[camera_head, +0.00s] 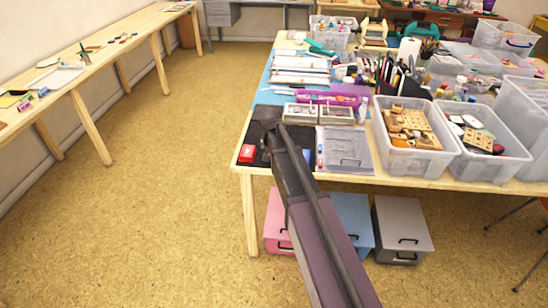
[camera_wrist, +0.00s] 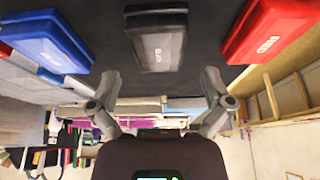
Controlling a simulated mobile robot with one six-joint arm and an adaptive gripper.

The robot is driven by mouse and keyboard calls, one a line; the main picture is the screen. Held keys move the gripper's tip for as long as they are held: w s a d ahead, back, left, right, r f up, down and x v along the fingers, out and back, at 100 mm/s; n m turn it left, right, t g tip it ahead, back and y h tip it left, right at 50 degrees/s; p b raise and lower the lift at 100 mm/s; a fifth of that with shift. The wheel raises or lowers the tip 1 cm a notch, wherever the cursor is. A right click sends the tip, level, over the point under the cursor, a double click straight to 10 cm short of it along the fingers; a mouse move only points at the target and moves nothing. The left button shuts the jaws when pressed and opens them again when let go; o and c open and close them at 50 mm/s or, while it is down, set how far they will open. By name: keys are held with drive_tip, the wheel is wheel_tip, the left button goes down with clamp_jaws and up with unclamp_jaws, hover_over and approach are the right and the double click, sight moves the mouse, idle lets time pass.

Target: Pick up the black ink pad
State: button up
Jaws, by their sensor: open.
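The black ink pad (camera_wrist: 158,38) lies on a dark mat (camera_wrist: 105,42) and shows near the top middle of the wrist view. A blue ink pad (camera_wrist: 45,40) is to its left and a red ink pad (camera_wrist: 268,30) to its right in that view. My gripper (camera_wrist: 162,80) is open and empty, its two fingers spread just short of the black pad and apart from it. In the head view the red pad (camera_head: 247,153) shows on the mat at the table's near left corner.
A clear tray (camera_head: 344,160) lies right of my arm. Clear bins with stamps (camera_head: 407,160) and (camera_head: 478,170) stand further right. White trays (camera_head: 335,112) and a purple organiser (camera_head: 345,97) are behind. Drawer boxes (camera_head: 402,215) stand under the table; the floor at left is open.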

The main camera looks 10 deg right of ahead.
drive_tip(key=shift+b+x, duration=1.5)
drive_tip(key=shift+x, duration=0.5)
drive_tip(key=shift+d, duration=0.1)
drive_tip(key=shift+r, duration=0.1)
drive_tip(key=c, duration=1)
